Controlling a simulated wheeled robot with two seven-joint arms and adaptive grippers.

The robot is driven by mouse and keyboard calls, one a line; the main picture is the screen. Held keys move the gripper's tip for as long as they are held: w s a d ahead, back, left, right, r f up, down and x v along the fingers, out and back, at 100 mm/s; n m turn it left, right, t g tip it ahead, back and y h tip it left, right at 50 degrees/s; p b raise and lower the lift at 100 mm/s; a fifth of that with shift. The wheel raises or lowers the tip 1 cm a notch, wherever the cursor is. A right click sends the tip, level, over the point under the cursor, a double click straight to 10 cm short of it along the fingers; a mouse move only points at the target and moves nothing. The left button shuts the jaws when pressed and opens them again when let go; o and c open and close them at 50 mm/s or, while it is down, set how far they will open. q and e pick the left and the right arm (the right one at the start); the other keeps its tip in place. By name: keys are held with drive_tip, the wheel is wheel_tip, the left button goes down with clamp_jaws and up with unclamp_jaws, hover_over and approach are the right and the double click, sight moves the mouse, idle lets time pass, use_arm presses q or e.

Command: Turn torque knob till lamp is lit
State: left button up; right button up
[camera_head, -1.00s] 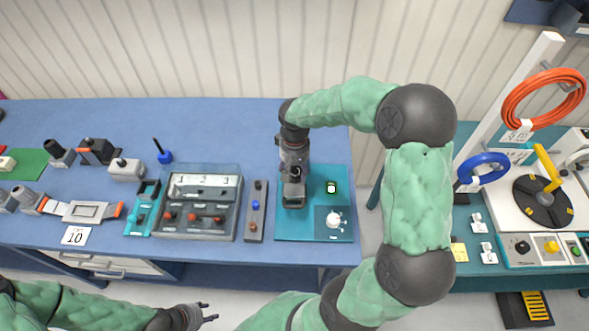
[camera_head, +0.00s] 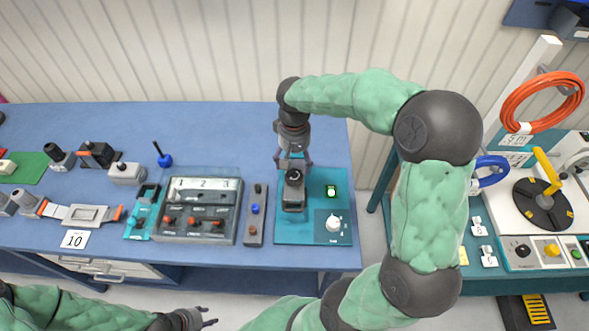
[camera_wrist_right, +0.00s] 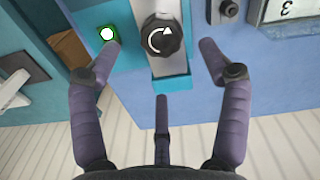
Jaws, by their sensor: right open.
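A grey torque device stands on the teal board (camera_head: 262,233). Its black knob (camera_head: 294,175) with a white curved arrow faces up, and it also shows in the right wrist view (camera_wrist_right: 159,37). The lamp (camera_head: 331,191), a white disc in a green square, is beside it and shows bright white in the right wrist view (camera_wrist_right: 107,34). My right gripper (camera_head: 294,163) is open and empty; its fingers (camera_wrist_right: 160,50) are spread on either side of the knob, apart from it. My left gripper (camera_head: 213,316) is open and empty in front of the bench.
A narrow grey switch box (camera_head: 255,213) and a grey control panel (camera_head: 200,208) stand to the left. A second bench with a reel (camera_head: 542,203) and orange cable (camera_head: 540,102) is at the right.

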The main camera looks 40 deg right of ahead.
wheel_tip(320, 180, up, 5)
drive_tip(key=shift+f, duration=0.1)
idle(0.7)
